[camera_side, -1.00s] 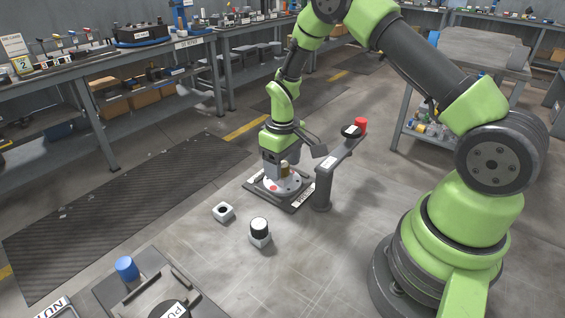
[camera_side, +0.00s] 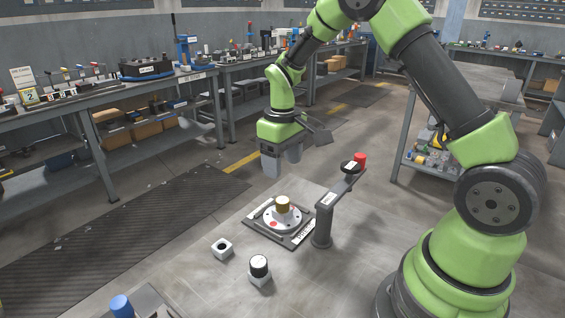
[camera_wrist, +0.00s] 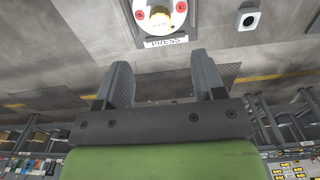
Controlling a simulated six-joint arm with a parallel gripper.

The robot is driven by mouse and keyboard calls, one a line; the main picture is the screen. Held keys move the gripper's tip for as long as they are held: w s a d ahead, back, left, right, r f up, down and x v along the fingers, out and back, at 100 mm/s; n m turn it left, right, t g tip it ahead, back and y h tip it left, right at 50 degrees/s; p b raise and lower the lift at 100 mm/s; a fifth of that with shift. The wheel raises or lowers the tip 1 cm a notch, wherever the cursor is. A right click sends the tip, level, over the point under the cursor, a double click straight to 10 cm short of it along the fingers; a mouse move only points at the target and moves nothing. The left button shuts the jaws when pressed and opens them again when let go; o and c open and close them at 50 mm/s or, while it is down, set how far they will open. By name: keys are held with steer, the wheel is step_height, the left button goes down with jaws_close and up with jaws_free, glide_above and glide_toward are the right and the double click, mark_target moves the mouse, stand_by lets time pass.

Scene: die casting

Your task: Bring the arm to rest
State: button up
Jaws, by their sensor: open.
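My gripper (camera_side: 282,166) is open and empty. It hangs in the air above and behind the press fixture, touching nothing. In the wrist view its two dark fingers (camera_wrist: 165,80) stand wide apart with nothing between them. The press fixture is a dark plate (camera_side: 262,232) on the floor-level surface with a white round disc (camera_side: 287,221) on it. A brass-coloured cylinder (camera_side: 283,204) stands on the disc, and a red spot shows on the disc. In the wrist view the disc (camera_wrist: 151,27) and its PRESS label (camera_wrist: 166,42) show at the top edge.
A grey post (camera_side: 322,215) with a red button (camera_side: 360,159) stands right of the fixture. A white block with a hole (camera_side: 222,249) and a block with a black-and-white cap (camera_side: 260,270) sit in front. A blue cylinder (camera_side: 121,305) is at bottom left. Benches line the back.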

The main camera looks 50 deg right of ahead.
stand_by(0.3)
steer(key=s+a+r+m+t, duration=0.1)
steer(key=s+a+r+t, duration=0.15)
steer(key=r, duration=0.65)
steer(key=s+a+r+m+t+y, duration=0.1)
steer(key=s+a+r+t, duration=0.1)
steer(key=s, duration=0.6)
steer(key=s+a+r+m+t+y, duration=0.1)
steer(key=s+a+r+m+t, duration=0.1)
steer(key=s+a+r, duration=0.3)
steer(key=s+r, duration=0.1)
steer(key=s, duration=0.3)
steer(key=shift+a+r+t, duration=0.15)
steer(key=shift+t, duration=0.2)
